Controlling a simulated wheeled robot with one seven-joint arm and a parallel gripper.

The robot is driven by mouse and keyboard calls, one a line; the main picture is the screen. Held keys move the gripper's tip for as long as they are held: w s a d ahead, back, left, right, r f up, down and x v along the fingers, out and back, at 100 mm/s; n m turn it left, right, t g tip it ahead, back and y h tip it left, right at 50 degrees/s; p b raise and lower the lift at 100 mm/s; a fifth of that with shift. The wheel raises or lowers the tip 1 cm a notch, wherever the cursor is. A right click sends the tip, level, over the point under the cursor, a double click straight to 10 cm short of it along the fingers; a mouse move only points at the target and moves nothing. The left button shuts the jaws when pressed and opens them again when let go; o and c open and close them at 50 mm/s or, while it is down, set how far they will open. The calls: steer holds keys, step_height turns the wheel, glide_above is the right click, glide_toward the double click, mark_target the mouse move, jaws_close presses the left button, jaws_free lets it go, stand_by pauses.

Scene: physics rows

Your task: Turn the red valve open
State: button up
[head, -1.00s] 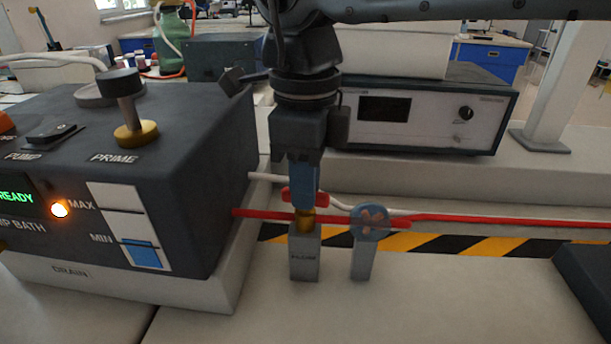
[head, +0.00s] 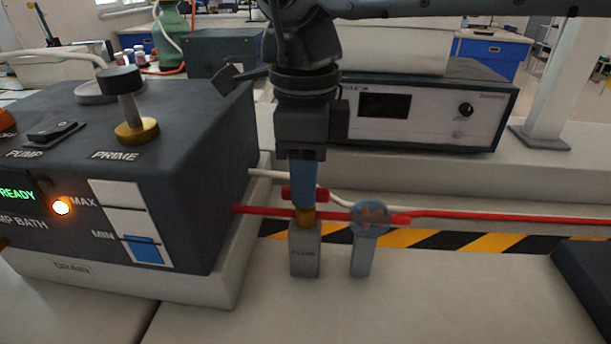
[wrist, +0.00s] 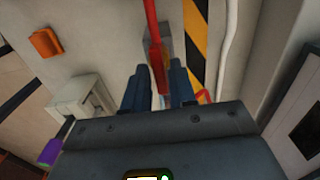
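The red valve handle (head: 322,194) sits on a brass stem on top of a grey post (head: 304,262), inline with a red tube (head: 470,217). The handle lies left to right, roughly along the tube. My gripper (head: 305,205) points straight down over it, its blue fingers covering the handle's middle in the head view. In the wrist view the red handle (wrist: 158,68) runs between the two fingers of my gripper (wrist: 160,80), which look closed against its sides. The exact contact is small and partly hidden.
A round blue flow indicator (head: 370,218) stands close right of the valve. A dark pump bath (head: 200,150) with a lit READY display is on the left, and an instrument box (head: 420,115) is behind.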

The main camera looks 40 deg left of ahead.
steer(key=shift+o, duration=1.1)
step_height(320, 180, up, 8)
steer(key=shift+f, duration=0.15)
steer(key=shift+d, duration=0.1)
